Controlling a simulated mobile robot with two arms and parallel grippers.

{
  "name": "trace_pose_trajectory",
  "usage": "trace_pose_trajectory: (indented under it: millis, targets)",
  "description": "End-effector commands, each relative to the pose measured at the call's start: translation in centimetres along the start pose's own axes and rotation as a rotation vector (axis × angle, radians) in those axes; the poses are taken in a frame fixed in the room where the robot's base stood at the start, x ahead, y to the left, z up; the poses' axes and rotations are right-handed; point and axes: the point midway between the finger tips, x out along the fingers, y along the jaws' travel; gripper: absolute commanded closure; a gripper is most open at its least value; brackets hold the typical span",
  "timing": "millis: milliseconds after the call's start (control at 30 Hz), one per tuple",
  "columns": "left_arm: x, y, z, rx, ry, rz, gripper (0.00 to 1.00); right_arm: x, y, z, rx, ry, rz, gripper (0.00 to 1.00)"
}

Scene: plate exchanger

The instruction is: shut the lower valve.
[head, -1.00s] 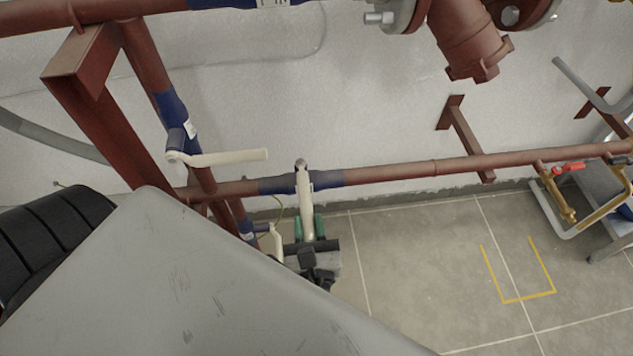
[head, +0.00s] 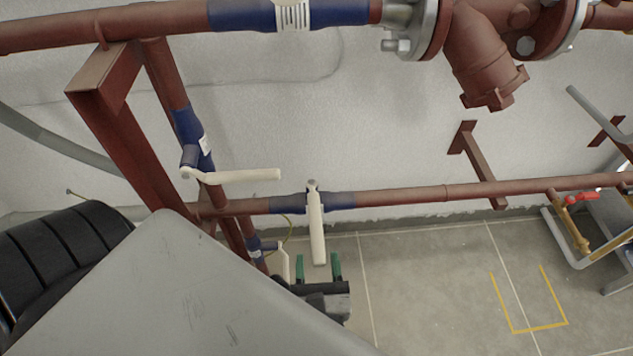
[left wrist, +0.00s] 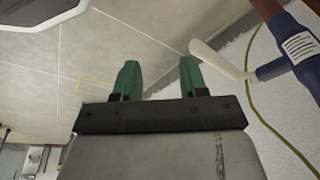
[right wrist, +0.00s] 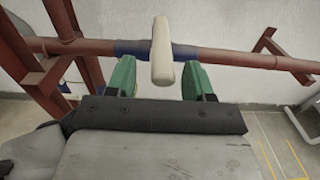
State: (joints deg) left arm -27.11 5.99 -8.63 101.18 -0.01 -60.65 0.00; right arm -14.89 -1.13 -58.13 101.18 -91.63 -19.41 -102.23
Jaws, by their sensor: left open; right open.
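On the lower horizontal red pipe (head: 410,195) is a valve with blue ends and a cream lever (head: 317,235). The lever points across the pipe, down in the head view. My right gripper (head: 318,266) is open at the lever's free end, its green fingers apart on either side. In the right wrist view the lever (right wrist: 163,55) stands between and beyond the fingertips, with no contact visible. My left gripper (left wrist: 157,78) is open and empty in its wrist view, left of another cream lever (left wrist: 222,60) on a blue valve body. It is not visible in the head view.
An upper lever (head: 235,176) sits on the vertical pipe, and a partly hidden one (head: 284,262) sits lower on it. A red frame post (head: 125,135) stands left. A flanged red fitting (head: 485,60) hangs above right.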

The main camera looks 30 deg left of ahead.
Motion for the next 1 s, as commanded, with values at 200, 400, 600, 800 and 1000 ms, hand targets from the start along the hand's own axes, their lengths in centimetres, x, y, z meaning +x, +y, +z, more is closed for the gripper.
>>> trace_pose_trajectory:
  millis: [200, 400, 600, 800, 1000]
  targets:
    - [-0.6, 0.0, -0.5, 0.000, 0.004, 0.000, 0.57, -4.6, 0.1, -0.2, 0.000, 0.004, 0.002, 0.48]
    - [-1.8, 0.0, -1.1, -0.002, 0.013, 0.000, 0.57, -7.0, 0.1, -0.1, -0.001, 0.002, 0.001, 0.48]
    - [-2.3, 0.0, -1.2, -0.002, 0.015, 0.000, 0.57, -7.6, 0.1, 0.0, 0.001, 0.001, 0.001, 0.48]
    - [-2.3, -0.1, -1.2, -0.002, 0.017, -0.001, 0.57, -7.5, 0.1, 0.0, 0.001, 0.001, 0.000, 0.48]
    - [-2.1, -0.1, -1.0, -0.002, 0.012, -0.003, 0.57, -7.5, 0.1, 0.0, 0.001, 0.001, 0.000, 0.48]
